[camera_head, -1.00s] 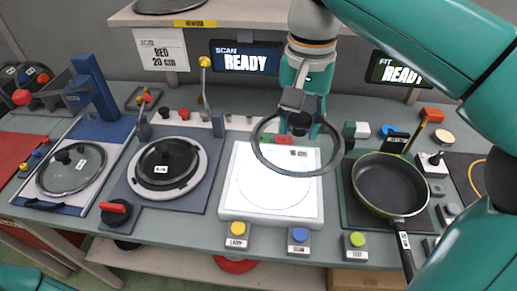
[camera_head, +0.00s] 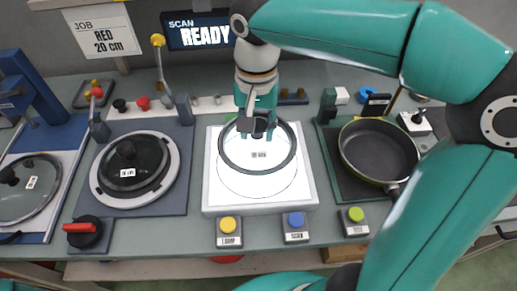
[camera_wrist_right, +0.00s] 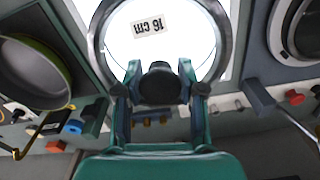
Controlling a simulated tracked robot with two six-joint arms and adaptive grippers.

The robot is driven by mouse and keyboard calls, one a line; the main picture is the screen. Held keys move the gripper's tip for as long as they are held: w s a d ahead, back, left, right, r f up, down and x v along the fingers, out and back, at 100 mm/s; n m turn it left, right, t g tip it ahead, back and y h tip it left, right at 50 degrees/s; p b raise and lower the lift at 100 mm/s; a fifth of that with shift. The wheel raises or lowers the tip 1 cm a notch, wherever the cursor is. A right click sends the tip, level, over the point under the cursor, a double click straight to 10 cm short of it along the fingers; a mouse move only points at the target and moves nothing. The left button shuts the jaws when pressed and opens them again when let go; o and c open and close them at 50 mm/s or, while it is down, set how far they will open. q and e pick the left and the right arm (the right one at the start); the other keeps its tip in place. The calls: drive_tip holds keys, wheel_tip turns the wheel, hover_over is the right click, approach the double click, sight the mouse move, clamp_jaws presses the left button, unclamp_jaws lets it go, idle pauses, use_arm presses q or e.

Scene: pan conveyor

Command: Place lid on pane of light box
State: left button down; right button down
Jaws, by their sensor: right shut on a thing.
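My right gripper (camera_head: 257,125) is shut on the black knob of a clear glass lid (camera_head: 258,166) with a dark rim. It holds the lid over the back half of the white pane of the light box (camera_head: 220,204); I cannot tell whether the rim touches it. A thin circle is drawn on the pane, and the lid sits behind its middle. In the right wrist view the lid (camera_wrist_right: 172,50) has a "16 cm" label and the gripper (camera_wrist_right: 158,82) is around the knob (camera_wrist_right: 160,68). My left gripper is not in view.
A frying pan (camera_head: 379,155) stands right of the light box. Another lid (camera_head: 127,171) lies on a round fixture to the left, and one more (camera_head: 25,190) at the far left. Buttons (camera_head: 229,226) line the front edge. Small levers (camera_head: 158,60) stand behind.

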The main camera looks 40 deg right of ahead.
sight(257, 126)
drive_tip(key=shift+s+f+b, duration=0.1)
drive_tip(key=shift+f+b, duration=0.35)
drive_tip(key=shift+f, duration=2.8)
drive_tip(key=shift+f, duration=0.1)
drive_tip(key=c, duration=0.7)
unclamp_jaws()
drive_tip(key=shift+r, duration=0.25)
wheel_tip(257, 126, up, 12)
drive_tip(key=shift+f+p, duration=0.1)
drive_tip(key=shift+p, duration=1)
